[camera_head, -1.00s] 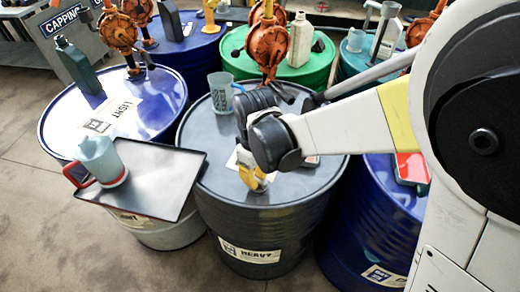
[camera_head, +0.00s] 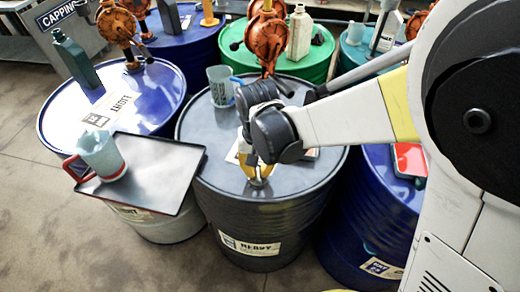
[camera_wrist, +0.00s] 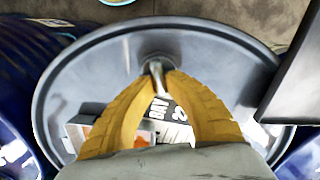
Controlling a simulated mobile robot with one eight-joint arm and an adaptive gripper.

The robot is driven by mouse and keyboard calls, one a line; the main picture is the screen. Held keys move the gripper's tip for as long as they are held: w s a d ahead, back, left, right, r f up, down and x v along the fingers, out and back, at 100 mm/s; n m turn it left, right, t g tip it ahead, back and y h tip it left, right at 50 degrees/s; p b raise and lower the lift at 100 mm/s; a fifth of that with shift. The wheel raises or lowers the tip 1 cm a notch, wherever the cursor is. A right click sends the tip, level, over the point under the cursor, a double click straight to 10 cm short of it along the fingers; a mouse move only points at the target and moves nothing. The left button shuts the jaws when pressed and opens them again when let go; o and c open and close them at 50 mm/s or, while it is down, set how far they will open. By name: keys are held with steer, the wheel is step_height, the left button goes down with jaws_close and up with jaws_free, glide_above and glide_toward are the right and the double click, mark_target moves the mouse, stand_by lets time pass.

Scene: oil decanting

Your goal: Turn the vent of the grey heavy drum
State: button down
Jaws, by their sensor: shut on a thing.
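The grey heavy drum (camera_head: 308,180) stands in the middle of the head view, with a "HEAVY" label on its front. Its vent (camera_wrist: 157,70) is a small metal lever on a round fitting near the lid's rim, at the top centre of the wrist view. My gripper (camera_head: 259,182) points down at the front of the lid. In the wrist view its yellow fingers (camera_wrist: 157,76) close from both sides on the lever. The fingers partly hide the vent in the head view.
A dark tray (camera_head: 165,165) with a red-handled jug (camera_head: 101,156) overlaps the drum's left side. A clear beaker (camera_head: 221,87) and an orange pump (camera_head: 266,38) are at the back. Blue drums (camera_head: 375,225) crowd both sides.

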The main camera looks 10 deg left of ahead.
mark_target(259, 170)
steer(key=shift+d+m, duration=0.1)
steer(key=shift+m, duration=0.5)
steer(key=c, duration=1.4)
jaws_free()
step_height(259, 170, up, 12)
steer(key=shift+r, duration=0.1)
